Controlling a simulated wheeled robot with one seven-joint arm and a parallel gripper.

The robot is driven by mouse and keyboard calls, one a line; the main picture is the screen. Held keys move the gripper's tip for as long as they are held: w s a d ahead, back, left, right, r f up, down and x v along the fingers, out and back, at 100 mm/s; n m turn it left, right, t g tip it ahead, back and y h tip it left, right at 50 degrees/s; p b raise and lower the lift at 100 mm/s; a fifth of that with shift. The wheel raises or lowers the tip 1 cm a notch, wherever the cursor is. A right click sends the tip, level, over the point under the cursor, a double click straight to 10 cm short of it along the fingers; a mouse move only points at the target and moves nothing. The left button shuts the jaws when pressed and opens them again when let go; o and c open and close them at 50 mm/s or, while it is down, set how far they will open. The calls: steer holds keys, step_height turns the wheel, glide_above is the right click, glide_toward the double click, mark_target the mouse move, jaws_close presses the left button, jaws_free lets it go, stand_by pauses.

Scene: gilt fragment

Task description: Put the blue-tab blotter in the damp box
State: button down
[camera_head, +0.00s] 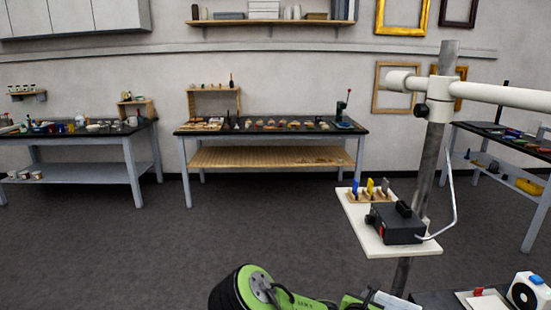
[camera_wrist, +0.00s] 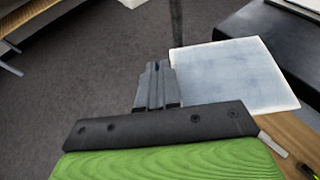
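My gripper (camera_wrist: 157,72) points away from the wrist camera with its fingers close together. In the head view, a whitish shape (camera_head: 396,301) beside my green arm at the bottom edge may be the same sheet.
A white shelf (camera_head: 352,215) on a metal pole (camera_head: 432,160) carries a black device (camera_head: 396,223) and a rack with blue, yellow and grey upright pieces. A red-tabbed white item (camera_head: 480,298) and a white round-faced device (camera_head: 528,292) are lower right. Benches line the wall; the floor between is clear.

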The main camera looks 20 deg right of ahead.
steer(key=w+a+f+n+t+y+p, duration=0.1)
steer(key=w+a+n+t+y, duration=0.1)
steer(key=a, duration=0.8)
steer(key=w+a+f+n+t+y+p, duration=0.1)
steer(key=a+n+y, duration=0.4)
steer(key=a, duration=0.6)
steer(key=w+a+f+n+t+y+p, duration=0.1)
steer(key=w+a+f+n+t+y, duration=0.2)
steer(key=a, duration=0.7)
steer(key=shift+w+a+f+n+y+p, duration=0.2)
steer(key=shift+w+a+n+y+p, duration=0.15)
steer(key=shift+n+y, duration=0.3)
